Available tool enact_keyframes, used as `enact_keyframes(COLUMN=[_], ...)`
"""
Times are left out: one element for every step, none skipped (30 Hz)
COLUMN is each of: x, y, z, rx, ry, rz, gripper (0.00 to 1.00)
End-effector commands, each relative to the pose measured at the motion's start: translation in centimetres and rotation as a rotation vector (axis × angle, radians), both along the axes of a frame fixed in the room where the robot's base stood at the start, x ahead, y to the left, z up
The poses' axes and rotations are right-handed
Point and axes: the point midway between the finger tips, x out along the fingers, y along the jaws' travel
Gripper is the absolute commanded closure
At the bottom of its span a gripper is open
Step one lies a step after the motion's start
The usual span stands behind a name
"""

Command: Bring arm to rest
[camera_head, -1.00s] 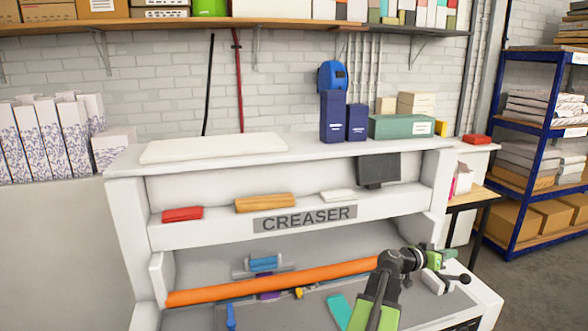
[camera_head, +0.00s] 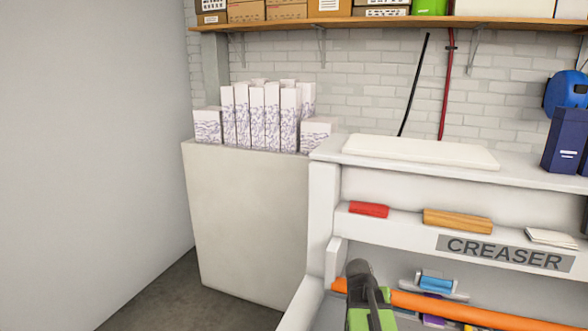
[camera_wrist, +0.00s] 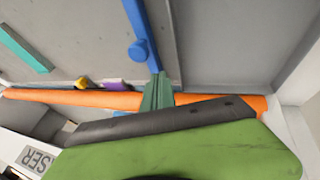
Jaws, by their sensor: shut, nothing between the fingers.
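My gripper (camera_wrist: 157,93) shows in the wrist view as dark green fingers, shut and empty, in front of the orange bar (camera_wrist: 90,98). A blue tool (camera_wrist: 140,38) lies on the grey bed beyond the fingertips; I cannot tell whether they touch it. In the head view my arm (camera_head: 368,300), green and black, stands at the bottom, in front of the left end of the orange bar (camera_head: 450,308). My fingertips cannot be made out there.
The white creaser (camera_head: 325,210) fills the right side, with a red block (camera_head: 369,209) and a wooden block (camera_head: 457,220) on its ledge. A pale cabinet (camera_head: 245,225) with patterned boxes stands at left. A teal strip (camera_wrist: 25,50) lies on the bed. Floor (camera_head: 170,300) shows at lower left.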

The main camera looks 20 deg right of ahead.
Motion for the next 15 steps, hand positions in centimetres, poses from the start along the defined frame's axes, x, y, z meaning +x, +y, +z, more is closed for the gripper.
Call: enact_keyframes(x=[1.4, 2.0, 2.6, 3.0, 3.3, 3.5, 3.6, 3.6, 3.6, 3.5, 3.4, 3.2, 3.0, 2.8, 2.5], y=[4.5, 6.9, 10.1, 12.3, 14.5, 17.1, 19.0, 20.9, 23.1, 24.6, 26.2, 28.1, 29.5, 30.9, 32.8], z=[-0.6, -0.9, -1.2, -1.5, -1.7, -1.9, -2.1, -2.2, -2.3, -2.4, -2.5, -2.6, -2.6, -2.6, -2.7], rx=[0.049, 0.079, 0.117, 0.145, 0.17, 0.202, 0.223, 0.246, 0.271, 0.289, 0.307, 0.33, 0.345, 0.363, 0.383], ry=[0.019, 0.033, 0.049, 0.062, 0.074, 0.09, 0.1, 0.111, 0.125, 0.134, 0.144, 0.157, 0.166, 0.175, 0.188], rz=[0.084, 0.132, 0.195, 0.239, 0.282, 0.336, 0.374, 0.411, 0.458, 0.49, 0.523, 0.564, 0.595, 0.625, 0.667], gripper=[1.0, 1.0, 1.0, 1.0, 1.0, 1.0, 1.0, 1.0, 1.0, 1.0, 1.0, 1.0, 1.0, 1.0, 1.0])
